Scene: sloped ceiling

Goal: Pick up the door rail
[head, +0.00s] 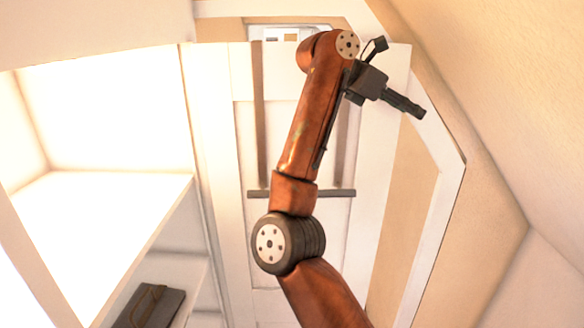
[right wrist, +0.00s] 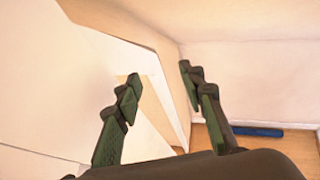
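A white panelled door (head: 242,130) stands in the middle of the head view. A thin dark horizontal bar (head: 340,193), which looks like the door rail, crosses it at mid height; my right arm hides its middle. Two brownish upright strips (head: 258,110) run above the bar, the right one partly covered by my arm. My right gripper (head: 405,104) is up and right of the bar, apart from it, pointing toward the door frame. In the right wrist view its two fingers (right wrist: 159,82) are spread with nothing between them. My left gripper is not in view.
A bright white shelf unit (head: 186,215) is at the left, with a dark flat case (head: 150,306) on a lower shelf. A sloped wall (head: 490,120) closes in at the right. A blue object (right wrist: 258,131) lies on the wooden floor in the right wrist view.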

